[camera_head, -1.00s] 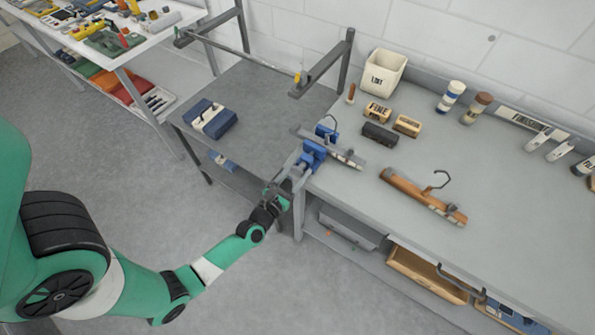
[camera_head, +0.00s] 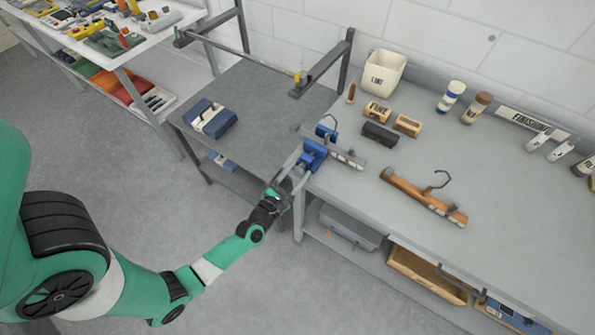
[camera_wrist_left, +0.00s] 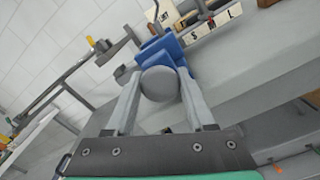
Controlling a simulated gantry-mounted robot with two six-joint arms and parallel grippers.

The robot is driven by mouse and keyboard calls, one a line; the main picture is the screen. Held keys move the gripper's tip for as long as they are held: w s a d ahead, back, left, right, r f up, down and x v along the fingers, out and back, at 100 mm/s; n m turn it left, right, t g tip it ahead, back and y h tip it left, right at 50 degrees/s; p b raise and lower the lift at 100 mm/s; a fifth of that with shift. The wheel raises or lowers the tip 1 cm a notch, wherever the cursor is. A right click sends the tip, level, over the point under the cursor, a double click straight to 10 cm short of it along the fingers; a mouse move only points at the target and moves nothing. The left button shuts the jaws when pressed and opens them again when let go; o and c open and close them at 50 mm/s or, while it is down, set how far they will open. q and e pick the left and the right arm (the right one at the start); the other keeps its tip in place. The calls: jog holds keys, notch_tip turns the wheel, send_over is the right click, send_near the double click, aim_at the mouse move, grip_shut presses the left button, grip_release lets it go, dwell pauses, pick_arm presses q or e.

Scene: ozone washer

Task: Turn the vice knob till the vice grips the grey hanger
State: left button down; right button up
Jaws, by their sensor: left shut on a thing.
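The blue vice (camera_head: 313,155) is fixed at the left front corner of the workbench; it also shows in the left wrist view (camera_wrist_left: 172,48). Its round grey knob (camera_wrist_left: 160,83) faces my wrist camera. The grey hanger (camera_head: 347,159) lies at the vice, its hook up, its left part behind the vice jaws. Whether the jaws touch it, I cannot tell. My left gripper (camera_head: 298,172) is in front of the vice. In the left wrist view its two fingers (camera_wrist_left: 160,90) are on either side of the knob, shut on it. My right gripper is out of view.
A wooden hanger (camera_head: 420,196) lies on the bench to the right. Behind are a dark block (camera_head: 380,134), small labelled boxes and a white bin (camera_head: 384,72). A lower grey table (camera_head: 258,100) with a blue and white item stands left. Floor around my arm is clear.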

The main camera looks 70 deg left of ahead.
pick_arm(q)
jog(key=m, duration=0.4)
jog(key=shift+m, duration=0.4)
jog(key=m+p, duration=0.1)
jog(key=m, duration=0.3)
jog(key=shift+m, duration=0.3)
jog(key=m+p, duration=0.1)
jog(key=m, duration=0.3)
jog(key=m+p, duration=0.1)
jog(key=m, duration=0.4)
jog(key=shift+r, duration=0.1)
jog(key=m+p, duration=0.1)
jog(key=m, duration=0.3)
jog(key=shift+m, duration=0.3)
jog(key=m+p, duration=0.1)
jog(key=m, duration=0.3)
jog(key=shift+m, duration=0.3)
jog(key=m+p, duration=0.1)
jog(key=m, duration=0.3)
jog(key=m+p, duration=0.1)
jog(key=m, duration=0.3)
jog(key=shift+m, duration=0.4)
jog(key=m, duration=0.6)
jog(key=shift+p, duration=0.35)
jog(key=m, duration=0.6)
jog(key=shift+m+p, duration=0.3)
jog(key=shift+m, duration=0.1)
jog(key=m, duration=0.6)
jog(key=shift+p, duration=0.3)
jog(key=m, duration=0.7)
